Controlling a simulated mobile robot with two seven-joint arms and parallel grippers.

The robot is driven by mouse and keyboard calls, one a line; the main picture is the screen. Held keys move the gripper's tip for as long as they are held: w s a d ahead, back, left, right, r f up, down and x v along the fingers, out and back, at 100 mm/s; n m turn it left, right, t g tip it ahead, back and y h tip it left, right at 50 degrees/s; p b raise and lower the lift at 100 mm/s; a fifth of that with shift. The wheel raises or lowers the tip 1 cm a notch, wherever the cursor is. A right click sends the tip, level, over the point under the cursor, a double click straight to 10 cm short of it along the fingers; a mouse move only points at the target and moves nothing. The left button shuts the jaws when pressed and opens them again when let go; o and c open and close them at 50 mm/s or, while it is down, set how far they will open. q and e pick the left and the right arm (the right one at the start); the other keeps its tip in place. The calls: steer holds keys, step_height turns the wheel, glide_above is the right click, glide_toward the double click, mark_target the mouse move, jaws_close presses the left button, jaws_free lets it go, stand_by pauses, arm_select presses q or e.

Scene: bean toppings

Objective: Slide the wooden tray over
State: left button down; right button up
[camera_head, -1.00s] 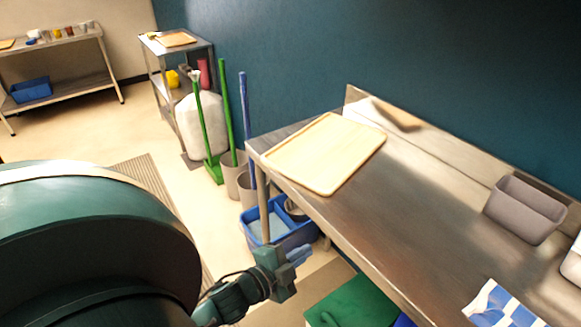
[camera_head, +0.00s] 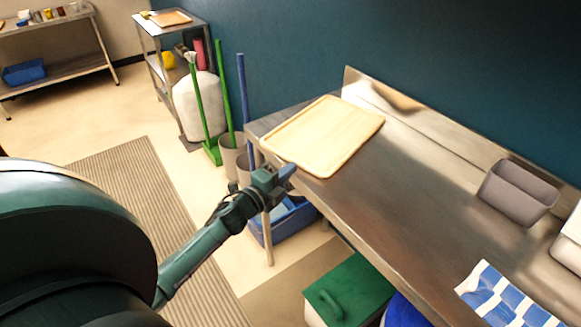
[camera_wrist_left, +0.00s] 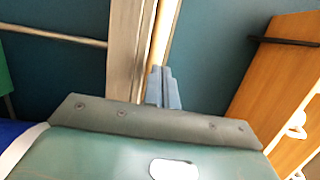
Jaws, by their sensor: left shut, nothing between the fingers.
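The wooden tray (camera_head: 328,135) is a light, flat, rimmed rectangle lying on the left end of the steel table (camera_head: 400,190). My left gripper (camera_head: 287,172) is shut and empty, just off the table's front edge near the tray's front corner. In the left wrist view the shut fingers (camera_wrist_left: 163,90) point toward the table edge and a pale strip that looks like the tray's edge (camera_wrist_left: 162,38). I cannot tell whether the fingers touch the tray. My right gripper is not in view.
A green-lidded box (camera_head: 350,290) and a blue tub (camera_head: 285,222) stand below. The steel surface right of the tray is clear.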

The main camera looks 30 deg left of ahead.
mark_target(298, 163)
arm_select(q)
steer(key=shift+w+d, duration=0.1)
steer(key=shift+w, duration=0.5)
steer(key=shift+w, duration=0.3)
steer(key=shift+w+d+f+b, duration=0.15)
steer(key=shift+w+b, duration=0.45)
steer(key=shift+w, duration=0.6)
steer(key=shift+w+d, duration=0.1)
steer(key=shift+w, duration=0.3)
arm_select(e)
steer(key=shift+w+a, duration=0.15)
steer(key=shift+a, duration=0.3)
arm_select(q)
steer(key=shift+s, duration=0.15)
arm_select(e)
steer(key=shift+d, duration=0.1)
